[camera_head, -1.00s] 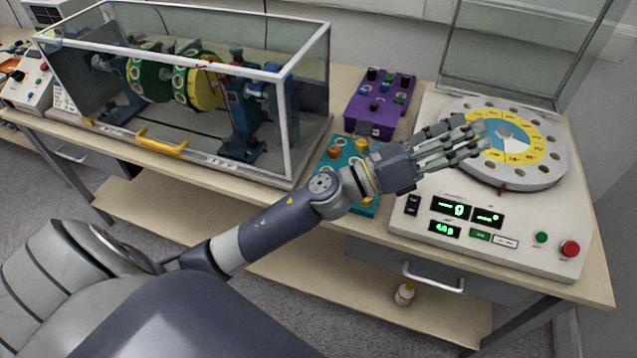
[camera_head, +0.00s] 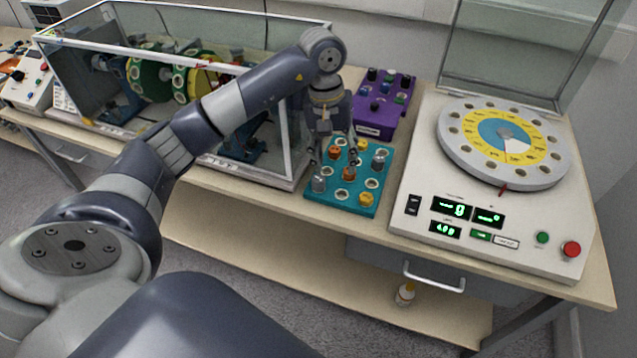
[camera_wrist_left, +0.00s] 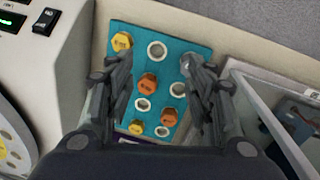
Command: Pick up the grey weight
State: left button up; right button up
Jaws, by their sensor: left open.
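The teal tray (camera_head: 343,205) holds several orange, yellow and grey weights. One grey weight (camera_head: 319,184) stands at the tray's front left corner, and another grey weight (camera_head: 379,160) is at its right rear side. My left gripper (camera_head: 335,158) points down over the left part of the tray, close to the front left grey weight. The fingers largely hide the grey weights there. My right gripper is not in view.
A glass-walled machine case (camera_head: 293,120) stands close left of the tray. A purple tray (camera_head: 372,130) with small weights is behind. A balancing unit with a round disc (camera_head: 560,170) and raised clear cover stands to the right. The table's front edge is near the tray.

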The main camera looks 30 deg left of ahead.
aim_at(318, 179)
pick_arm(q)
jog(key=shift+y, duration=0.8)
jog(key=a, duration=0.4)
jog(key=shift+s+r, duration=0.2)
jog(key=shift+s, duration=0.1)
notch_tip(318, 179, down, 5)
jog(key=shift+r+p, duration=0.1)
jog(key=shift+p, duration=0.35)
jog(key=f+p, duration=0.1)
jog(key=f, duration=0.3)
jog(key=shift+w+p, duration=0.2)
jog(key=shift+p, duration=0.15)
jog(key=shift+f, duration=0.6)
jog(key=c, duration=1.1)
